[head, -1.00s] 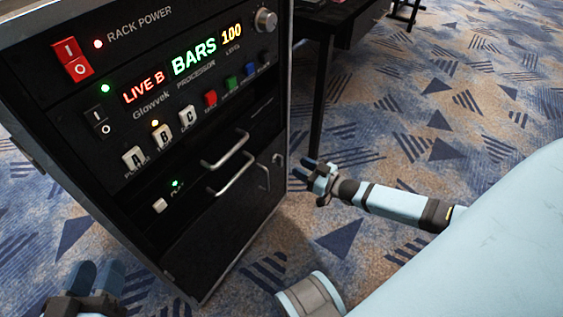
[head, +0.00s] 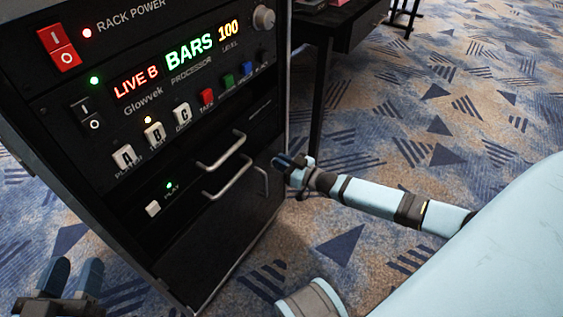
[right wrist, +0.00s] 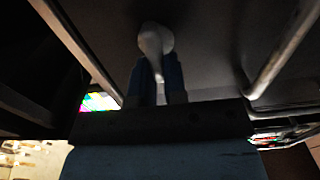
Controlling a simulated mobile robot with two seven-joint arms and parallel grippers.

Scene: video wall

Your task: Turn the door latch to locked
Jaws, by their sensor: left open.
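The black rack's lower door (head: 215,240) faces me, upright. The pale door latch (right wrist: 155,40) shows at the top middle of the right wrist view; its tapered lever points down in that view, between my right gripper's fingers (right wrist: 160,75). I cannot tell if the fingers press on it. My left gripper (head: 72,276) is open and empty at the lower left, in front of the rack.
Buttons and a red power switch (head: 58,47) sit above. A dark table (head: 330,40) stands behind. Carpet (head: 450,110) at right is clear.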

